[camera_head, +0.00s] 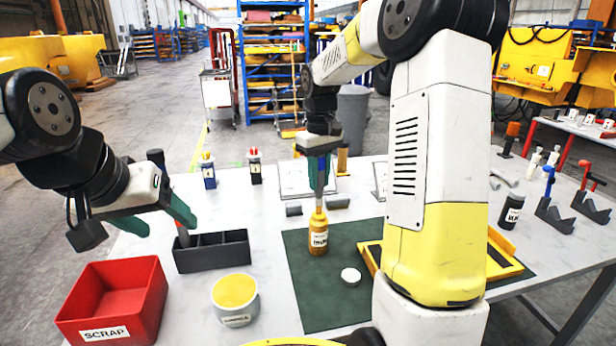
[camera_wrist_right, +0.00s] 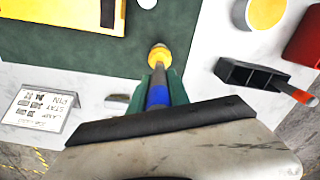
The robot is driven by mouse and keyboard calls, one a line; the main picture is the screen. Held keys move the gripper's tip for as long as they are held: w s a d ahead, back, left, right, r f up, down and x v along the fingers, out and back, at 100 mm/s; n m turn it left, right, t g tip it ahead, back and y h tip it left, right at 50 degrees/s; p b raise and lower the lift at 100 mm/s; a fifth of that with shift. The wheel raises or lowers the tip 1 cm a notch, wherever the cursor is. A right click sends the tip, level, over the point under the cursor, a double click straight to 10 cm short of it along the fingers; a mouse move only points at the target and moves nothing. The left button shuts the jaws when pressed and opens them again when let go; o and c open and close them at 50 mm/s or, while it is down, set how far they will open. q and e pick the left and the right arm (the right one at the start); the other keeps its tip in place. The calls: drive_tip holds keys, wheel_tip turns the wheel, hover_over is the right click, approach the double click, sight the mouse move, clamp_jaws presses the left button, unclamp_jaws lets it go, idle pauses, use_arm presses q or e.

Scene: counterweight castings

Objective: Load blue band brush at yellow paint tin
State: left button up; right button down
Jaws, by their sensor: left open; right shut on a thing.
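The blue band brush (camera_head: 319,178) is upright in my right gripper (camera_head: 318,172), whose green fingers are shut on it. Its blue band also shows in the right wrist view (camera_wrist_right: 157,96). Its lower end meets the mouth of the small yellow paint tin (camera_head: 318,238) on the green mat; I cannot tell how deep it goes. The tin's top shows in the right wrist view (camera_wrist_right: 159,56). My left gripper (camera_head: 166,227) is open at the left, fingers apart, by the dark compartment box (camera_head: 212,253).
A red scrap bin (camera_head: 112,303) and a larger grey tin with a yellow top (camera_head: 235,296) stand at the front left. A white disc (camera_head: 350,276) lies on the green mat (camera_head: 320,308) near the yellow tin. Blue (camera_head: 208,172) and black (camera_head: 255,168) containers stand behind.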

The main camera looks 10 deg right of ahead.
drive_tip(key=shift+r, duration=3.45)
